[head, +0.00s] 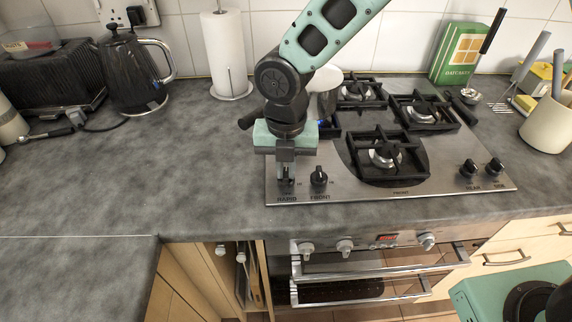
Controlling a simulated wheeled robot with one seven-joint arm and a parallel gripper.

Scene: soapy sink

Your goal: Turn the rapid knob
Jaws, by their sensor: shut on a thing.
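The stainless steel gas hob (455,196) is set in the grey worktop, with black knobs along its front edge. The rapid knob (286,183) is the leftmost one, above the label "RAPID". My gripper (286,173) points down over it from behind and is shut on it. The fingers hide most of the knob, so its angle is hard to tell. The front knob (319,176) stands close to the right of my gripper. Two more knobs, rear (468,168) and semi (494,167), stand at the hob's right.
Black pan supports (388,158) cover the burners. A pot (326,98) stands partly hidden behind my arm, with a blue flame near it. A kettle (134,70), paper towel roll (227,55) and green box (459,53) stand at the back.

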